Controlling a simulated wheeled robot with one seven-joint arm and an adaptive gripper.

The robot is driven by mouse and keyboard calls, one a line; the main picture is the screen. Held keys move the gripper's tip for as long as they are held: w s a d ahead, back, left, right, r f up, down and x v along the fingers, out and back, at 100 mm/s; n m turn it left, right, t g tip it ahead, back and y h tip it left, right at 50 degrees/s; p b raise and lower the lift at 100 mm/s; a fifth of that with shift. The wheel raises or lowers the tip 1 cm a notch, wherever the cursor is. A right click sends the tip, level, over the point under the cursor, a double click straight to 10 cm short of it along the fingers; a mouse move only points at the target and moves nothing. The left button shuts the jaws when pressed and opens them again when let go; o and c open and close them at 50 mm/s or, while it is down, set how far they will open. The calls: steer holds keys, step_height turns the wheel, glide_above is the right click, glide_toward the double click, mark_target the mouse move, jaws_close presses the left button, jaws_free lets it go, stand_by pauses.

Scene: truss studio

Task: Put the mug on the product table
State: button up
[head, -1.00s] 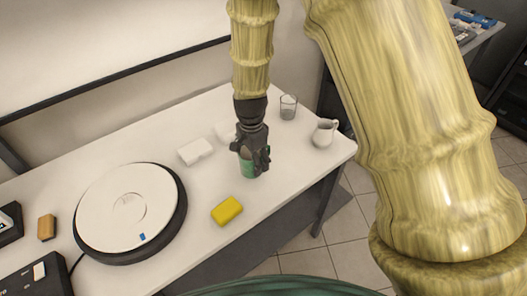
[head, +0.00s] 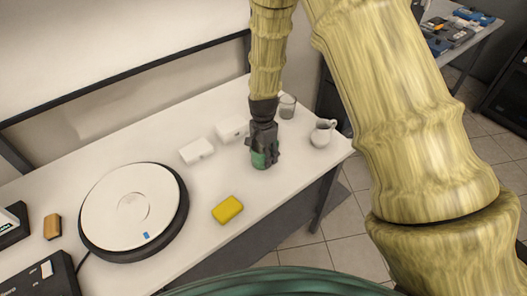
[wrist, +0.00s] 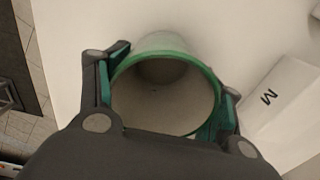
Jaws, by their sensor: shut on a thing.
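The green mug (head: 259,159) is held upright in my gripper (head: 263,150) over the right part of the white table (head: 300,178). In the wrist view, the mug's green rim (wrist: 165,54) and pale, empty inside show between the fingers of my gripper (wrist: 165,95), which is shut on it. Its handle does not show clearly. I cannot tell whether its base touches the table. A round white disc with a black edge (head: 118,190), like a turntable, lies on the left part of the table.
A yellow block (head: 228,209) lies in front of the mug. White boxes (head: 196,151) stand behind it to the left. A brown block (head: 53,227) and dark devices (head: 45,278) lie far left.

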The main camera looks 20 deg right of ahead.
steer(key=o, duration=1.7)
steer(key=shift+c, duration=0.2)
steer(key=shift+r, duration=0.1)
step_height(320, 180, up, 12)
steer(key=b, duration=0.2)
steer(key=shift+b, duration=0.3)
